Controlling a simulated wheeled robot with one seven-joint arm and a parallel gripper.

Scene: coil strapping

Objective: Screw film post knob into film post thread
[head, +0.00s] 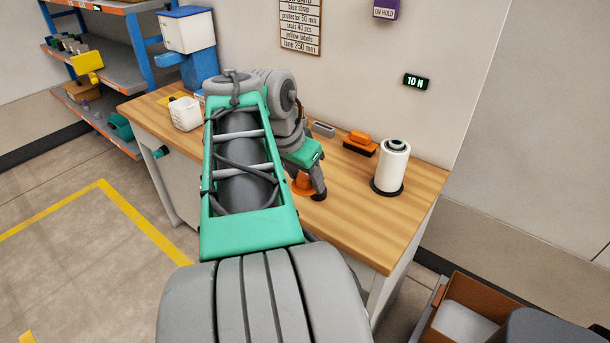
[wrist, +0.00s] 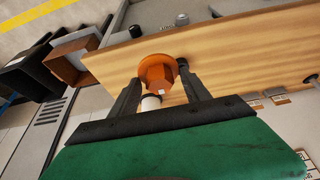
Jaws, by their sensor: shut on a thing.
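My gripper (head: 309,188) is low over the middle of the workbench, pointing down. In the wrist view, my gripper (wrist: 160,72) has its dark fingers on either side of an orange, flanged knob (wrist: 158,75), and it is shut on this knob. The knob (head: 302,183) shows partly in the head view; I cannot tell whether it touches the bench. The film post (head: 396,144) stands upright to the right, its top showing above a white film roll (head: 391,168) on a black round base. Its thread is too small to make out. Knob and post are apart.
The wooden workbench (head: 350,222) has free room in front of the post. Behind lie an orange-and-black tool (head: 360,142) and a grey block (head: 323,129). A white bin (head: 185,114) stands at the left. An orange-brown box (head: 445,325) is on the floor at right.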

